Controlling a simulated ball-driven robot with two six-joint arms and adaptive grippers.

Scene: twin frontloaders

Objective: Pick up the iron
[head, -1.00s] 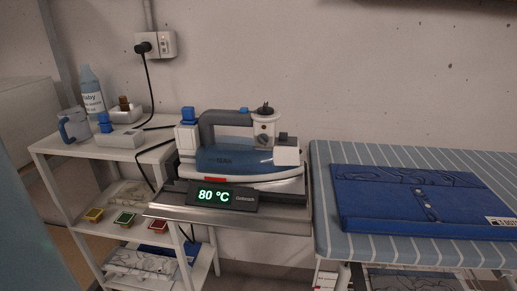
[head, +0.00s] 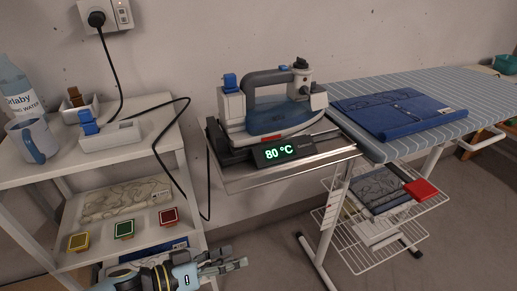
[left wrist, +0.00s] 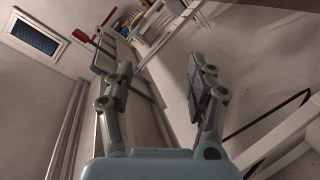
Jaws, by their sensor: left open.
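The iron (head: 282,118) stands on its dark base, on a metal shelf (head: 290,174) at the left end of the ironing board. It has a blue body, a grey handle (head: 279,76) arching over it and white ends. The base display (head: 280,153) reads 80 °C in green. My left gripper (head: 240,262) is low in the head view, below and left of the iron and well apart from it. In the left wrist view its two fingers (left wrist: 158,80) are spread with nothing between them. My right gripper is not in view.
A white shelf rack (head: 160,150) stands at left, with a mug (head: 33,141), a bottle (head: 18,88) and colored buttons. A black cord hangs between the rack and iron. The ironing board (head: 440,90) holds a folded blue cloth (head: 398,113). A wire rack (head: 385,205) sits below.

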